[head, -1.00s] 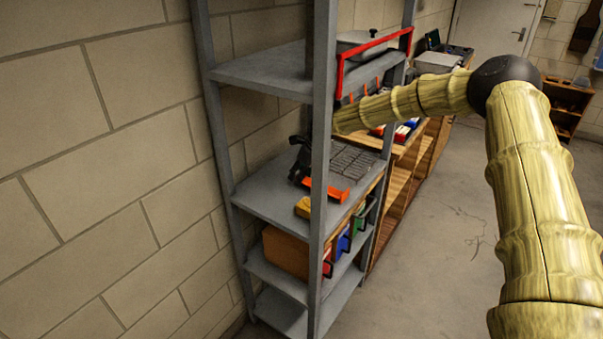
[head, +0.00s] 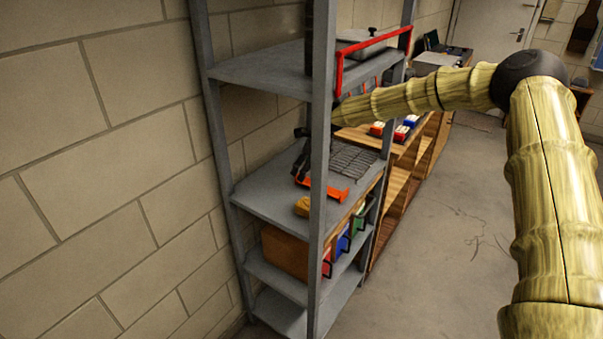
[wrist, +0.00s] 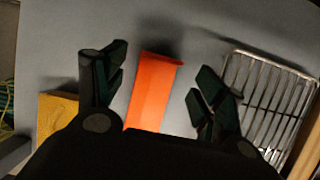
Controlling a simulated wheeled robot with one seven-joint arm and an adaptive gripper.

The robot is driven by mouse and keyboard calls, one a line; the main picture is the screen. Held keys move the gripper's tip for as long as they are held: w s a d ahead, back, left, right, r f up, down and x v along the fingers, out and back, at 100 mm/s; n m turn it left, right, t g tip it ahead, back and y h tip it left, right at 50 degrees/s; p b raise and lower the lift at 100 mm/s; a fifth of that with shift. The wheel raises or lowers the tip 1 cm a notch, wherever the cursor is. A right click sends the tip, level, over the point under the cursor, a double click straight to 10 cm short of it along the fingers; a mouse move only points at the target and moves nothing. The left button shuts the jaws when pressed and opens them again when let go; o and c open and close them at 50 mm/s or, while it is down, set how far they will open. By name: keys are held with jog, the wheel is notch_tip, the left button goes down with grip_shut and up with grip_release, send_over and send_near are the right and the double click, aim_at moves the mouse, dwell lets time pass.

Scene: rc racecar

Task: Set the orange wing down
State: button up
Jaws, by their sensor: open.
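The orange wing (wrist: 153,92) lies on the grey shelf board, between and below my gripper's open fingers in the wrist view. No finger touches it there, as far as I can tell. In the head view the orange wing (head: 325,190) rests on the middle shelf, partly hidden by the grey upright post. My gripper (wrist: 155,85) is open and empty, with one dark finger on each side of the wing. In the head view my gripper is mostly hidden behind the post, above the shelf.
A wire rack (wrist: 265,95) lies right of the wing, and a yellow block (wrist: 57,112) lies left of it. The grey post (head: 321,150) stands in front. Coloured bins (head: 343,242) sit below.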

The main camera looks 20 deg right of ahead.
jog(key=b, duration=0.2)
send_over(333, 192)
jog(key=shift+s+f, duration=0.1)
dwell(0.5)
